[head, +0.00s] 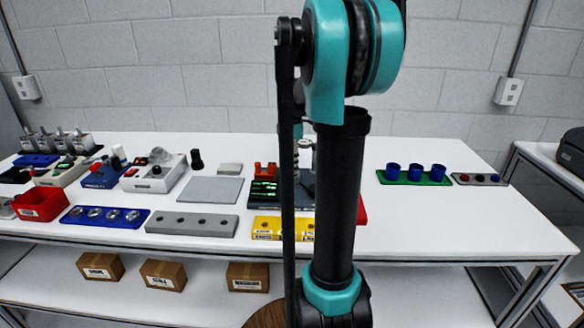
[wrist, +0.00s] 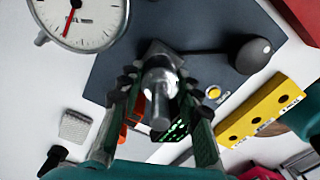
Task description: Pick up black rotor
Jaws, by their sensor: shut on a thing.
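My gripper (wrist: 158,82) shows in the wrist view, its two fingers on either side of a silver cylindrical part (wrist: 160,105). The fingers are shut on this part, which has a dark grey piece at its far end. I cannot tell whether it is the black rotor. It is over a dark base plate (wrist: 115,60). A small black part (head: 196,159) stands on the table in the head view, and a similar black part (wrist: 53,160) shows at the lower left of the wrist view. In the head view my arm hides the gripper.
A round dial gauge (wrist: 80,18) and a lever with a black ball knob (wrist: 253,55) flank my gripper. A yellow block (wrist: 265,110) with holes lies to the right. The table (head: 430,230) is clear at the right front; several fixtures crowd its left.

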